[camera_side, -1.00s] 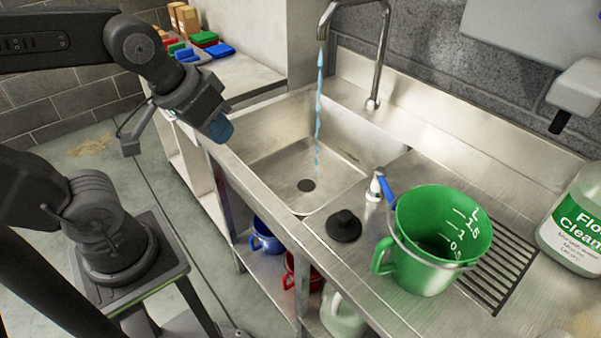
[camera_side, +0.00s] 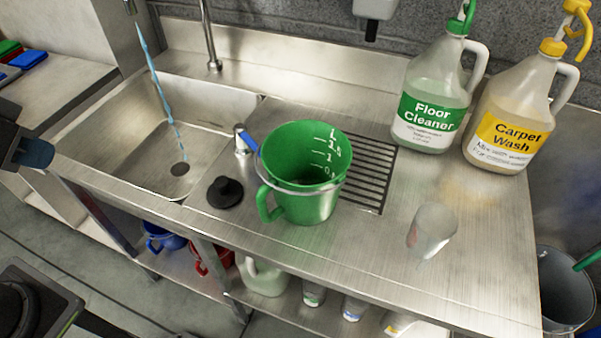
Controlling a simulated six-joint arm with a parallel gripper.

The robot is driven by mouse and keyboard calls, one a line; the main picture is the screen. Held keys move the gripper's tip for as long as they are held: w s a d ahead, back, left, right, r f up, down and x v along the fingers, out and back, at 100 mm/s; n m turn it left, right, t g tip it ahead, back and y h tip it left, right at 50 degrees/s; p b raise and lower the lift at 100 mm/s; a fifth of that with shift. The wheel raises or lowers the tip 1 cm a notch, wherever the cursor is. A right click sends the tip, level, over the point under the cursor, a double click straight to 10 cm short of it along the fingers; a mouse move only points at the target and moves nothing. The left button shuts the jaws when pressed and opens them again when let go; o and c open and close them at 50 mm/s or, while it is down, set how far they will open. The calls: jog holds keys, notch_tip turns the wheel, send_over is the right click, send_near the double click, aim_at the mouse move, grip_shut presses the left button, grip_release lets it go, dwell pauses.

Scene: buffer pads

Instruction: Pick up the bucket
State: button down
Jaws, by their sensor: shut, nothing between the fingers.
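A green bucket (camera_side: 305,205) with white measuring marks and a side handle stands upright on the steel counter, right of the sink. The bucket looks empty inside. My gripper (camera_side: 36,153) shows only in part at the left edge, with a blue tip. It is shut, holds nothing, and is well apart from the bucket.
The sink (camera_side: 110,140) lies between my gripper and the bucket, with water running from the tap (camera_side: 131,7). A black plug (camera_side: 225,192) and a clear cup (camera_side: 432,228) flank the bucket. Floor Cleaner (camera_side: 432,105) and Carpet Wash (camera_side: 510,125) jugs stand behind right.

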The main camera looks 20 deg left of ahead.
jog(key=c, duration=1.9)
grip_release()
jog(key=o, duration=0.6)
jog(key=w+d+f+n+g+h, duration=0.6)
jog(key=w+d+f+g+h, duration=0.1)
jog(key=d+g+h, duration=0.25)
jog(key=w+d+f+n+h, duration=0.1)
jog(key=w+f+n+h, duration=0.1)
jog(key=w+f+n, duration=0.1)
jog(key=w+d+f+n+h, duration=0.1)
jog(key=w+f+n+h, duration=0.2)
jog(key=w+d+f+n+h, duration=0.2)
jog(key=w+f+h, duration=0.1)
jog(key=f, duration=0.1)
jog(key=shift+w+f+n, duration=0.1)
jog(key=shift+n, duration=0.3)
jog(key=shift+w+d+f+t, duration=0.1)
jog(key=shift+d+f+t, duration=0.05)
jog(key=shift+t, duration=0.1)
jog(key=s+d, duration=0.1)
jog(key=d, duration=0.7)
jog(key=s+d, duration=0.1)
jog(key=d, duration=0.4)
jog(key=shift+s+d, duration=0.1)
jog(key=shift+s, duration=0.25)
